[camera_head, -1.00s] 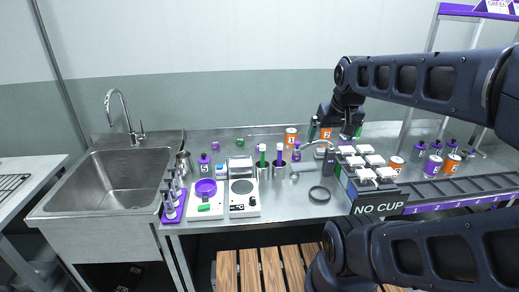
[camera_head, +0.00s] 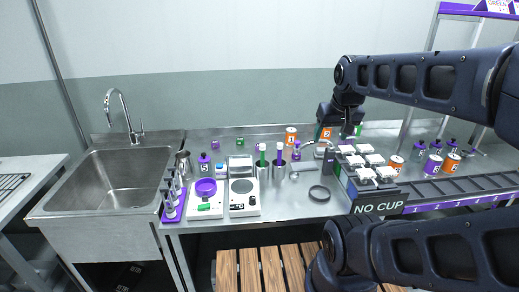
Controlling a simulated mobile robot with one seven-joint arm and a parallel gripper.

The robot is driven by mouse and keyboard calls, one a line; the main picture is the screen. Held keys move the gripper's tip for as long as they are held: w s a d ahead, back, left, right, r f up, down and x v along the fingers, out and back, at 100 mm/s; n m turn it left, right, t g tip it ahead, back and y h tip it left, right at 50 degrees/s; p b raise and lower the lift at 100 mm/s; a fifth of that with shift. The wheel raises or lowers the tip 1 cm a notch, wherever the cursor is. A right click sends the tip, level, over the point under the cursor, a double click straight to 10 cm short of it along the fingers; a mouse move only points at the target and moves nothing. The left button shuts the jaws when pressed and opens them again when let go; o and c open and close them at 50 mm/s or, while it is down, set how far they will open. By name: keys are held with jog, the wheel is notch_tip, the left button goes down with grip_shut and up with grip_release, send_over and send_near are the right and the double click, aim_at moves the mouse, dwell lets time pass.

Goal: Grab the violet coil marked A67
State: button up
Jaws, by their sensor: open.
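A small violet item (camera_head: 215,144) lies at the back of the steel bench, beside a small green one (camera_head: 240,142). It may be the violet coil, but no A67 marking can be read at this size. My gripper (camera_head: 334,128) hangs over the back of the bench, well to the right of the violet item. It points down in front of an orange-labelled jar marked 2 (camera_head: 326,133) and partly hides it. It is open, and I see nothing held in it. Its fingertips are small and hard to make out.
A sink (camera_head: 120,182) stands at the left. A rack marked NO CUP (camera_head: 380,207) and several jars stand right.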

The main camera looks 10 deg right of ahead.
jog(key=shift+w, duration=0.1)
jog(key=m+g+h, duration=0.2)
jog(key=m+h, duration=0.2)
jog(key=m, duration=0.6)
send_over(258, 145)
jog(key=s+a, duration=0.2)
jog(key=f, duration=2.8)
jog(key=shift+w+d+f, duration=0.1)
jog(key=shift+d+f, duration=0.05)
jog(key=shift+d, duration=0.05)
jog(key=shift+x, duration=2.6)
jog(key=shift+w, duration=0.1)
